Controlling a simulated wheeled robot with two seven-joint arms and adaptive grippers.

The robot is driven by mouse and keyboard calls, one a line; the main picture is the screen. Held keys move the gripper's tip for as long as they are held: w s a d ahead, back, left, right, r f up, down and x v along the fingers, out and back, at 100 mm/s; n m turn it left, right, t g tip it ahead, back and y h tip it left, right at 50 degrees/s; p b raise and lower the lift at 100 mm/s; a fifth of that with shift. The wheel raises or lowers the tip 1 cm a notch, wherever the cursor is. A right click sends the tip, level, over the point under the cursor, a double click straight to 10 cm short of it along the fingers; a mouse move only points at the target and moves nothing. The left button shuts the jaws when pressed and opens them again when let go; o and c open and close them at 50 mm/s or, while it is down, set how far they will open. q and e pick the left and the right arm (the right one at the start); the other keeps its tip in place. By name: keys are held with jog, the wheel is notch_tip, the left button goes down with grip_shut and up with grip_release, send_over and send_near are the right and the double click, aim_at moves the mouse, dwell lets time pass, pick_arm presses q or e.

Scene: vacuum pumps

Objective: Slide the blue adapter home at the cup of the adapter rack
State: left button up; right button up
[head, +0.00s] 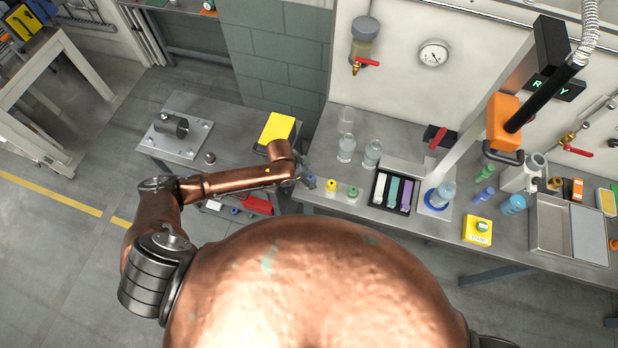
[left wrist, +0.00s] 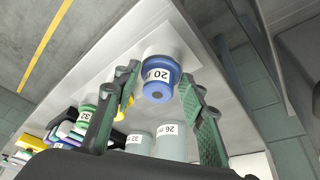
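In the left wrist view the blue adapter (left wrist: 160,79) has a white label marked 20 and a pale sleeve behind it. It lies between the two spread fingers of my left gripper (left wrist: 158,92), with gaps on both sides and no contact visible. I cannot make out the rack's cup or how deep the blue adapter sits. My right gripper is not in view.
Clear glass vessels (head: 346,148) stand behind the adapters. A lower bench with a yellow box (head: 277,130) is left. The bench's front edge is close.

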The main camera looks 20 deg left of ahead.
pick_arm(q)
jog(key=o, duration=0.3)
jog(key=v, duration=1.2)
dwell(0.7)
